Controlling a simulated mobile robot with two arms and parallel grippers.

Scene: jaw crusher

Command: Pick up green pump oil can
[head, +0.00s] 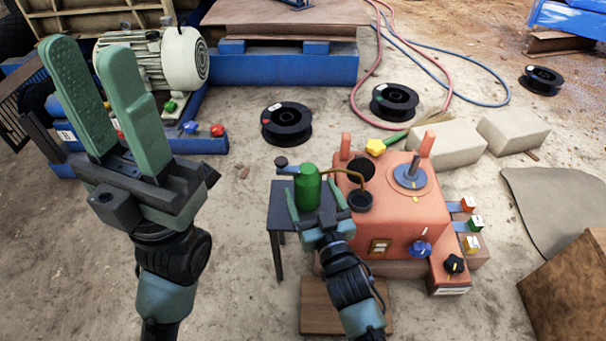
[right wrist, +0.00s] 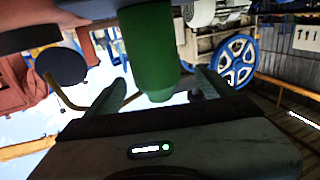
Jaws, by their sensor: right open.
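The green pump oil can (head: 309,187) stands upright on a small dark table (head: 282,218) beside the orange machine. A curved brown spout (head: 343,172) runs to its right. My right gripper (head: 318,205) is open, with its fingers on either side of the can's lower body. In the right wrist view, the can (right wrist: 151,55) shows between the two fingers (right wrist: 158,88), with gaps visible beside it. My left gripper (head: 95,90) is raised at the left, its two green fingers apart and empty, far from the can.
The orange machine (head: 400,215) with knobs, levers and coloured switches stands close to the can's right. Black spools (head: 287,124) lie behind on the concrete floor. A grey motor (head: 165,58) on a blue frame is at back left. Bare floor lies left of the table.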

